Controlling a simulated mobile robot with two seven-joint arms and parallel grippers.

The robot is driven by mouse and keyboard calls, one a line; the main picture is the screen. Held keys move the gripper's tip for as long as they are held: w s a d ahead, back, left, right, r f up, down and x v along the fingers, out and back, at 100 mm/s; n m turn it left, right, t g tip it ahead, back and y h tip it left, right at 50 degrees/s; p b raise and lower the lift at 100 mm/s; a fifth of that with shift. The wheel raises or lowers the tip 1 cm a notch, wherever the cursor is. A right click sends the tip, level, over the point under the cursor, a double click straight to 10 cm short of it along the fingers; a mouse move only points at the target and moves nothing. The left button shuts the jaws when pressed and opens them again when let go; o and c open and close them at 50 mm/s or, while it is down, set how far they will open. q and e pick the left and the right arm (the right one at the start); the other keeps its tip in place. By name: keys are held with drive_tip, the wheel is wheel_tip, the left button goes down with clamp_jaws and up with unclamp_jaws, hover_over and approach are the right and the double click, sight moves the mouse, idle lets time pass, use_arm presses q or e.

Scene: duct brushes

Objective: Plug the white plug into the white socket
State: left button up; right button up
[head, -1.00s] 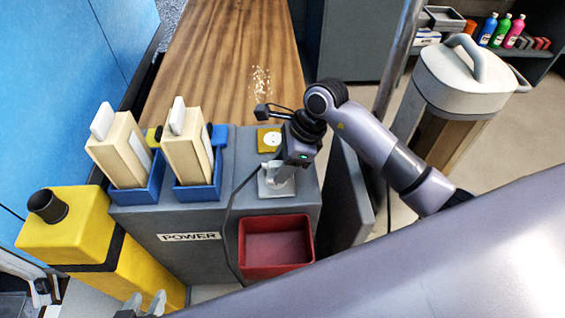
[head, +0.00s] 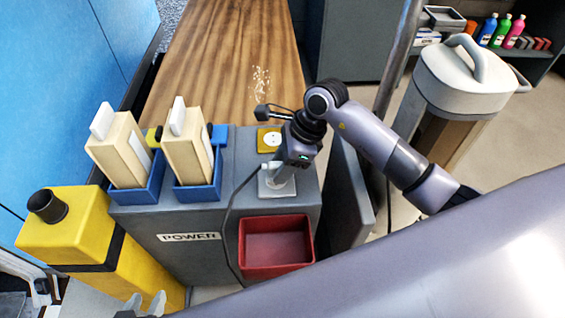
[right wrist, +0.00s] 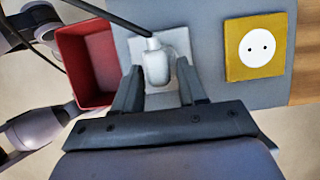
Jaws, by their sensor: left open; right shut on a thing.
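The white plug (right wrist: 156,68) is between the fingers of my right gripper (right wrist: 160,85) in the right wrist view, its dark cable leading to the upper left. It is over the white socket plate (right wrist: 136,48); whether its pins are in the socket is hidden. In the head view my right gripper (head: 277,179) points down at the white socket (head: 265,190) on the grey cabinet top and hides most of the plug. My left gripper (head: 146,304) is open and empty at the bottom edge, left of the red bin.
A yellow socket plate (head: 269,139) with a white round face is just behind the white one. A red bin (head: 277,270) hangs on the cabinet front. Blue holders (head: 199,192) with beige brushes stand left. A yellow canister (head: 75,235) is at far left.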

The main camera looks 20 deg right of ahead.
drive_tip(key=shift+f+b, duration=0.6)
idle(0.4)
drive_tip(key=o, duration=1.1)
drive_tip(key=shift+c, duration=0.2)
drive_tip(key=v, duration=0.7)
drive_tip(key=shift+p, duration=0.35)
drive_tip(key=shift+s, duration=0.1)
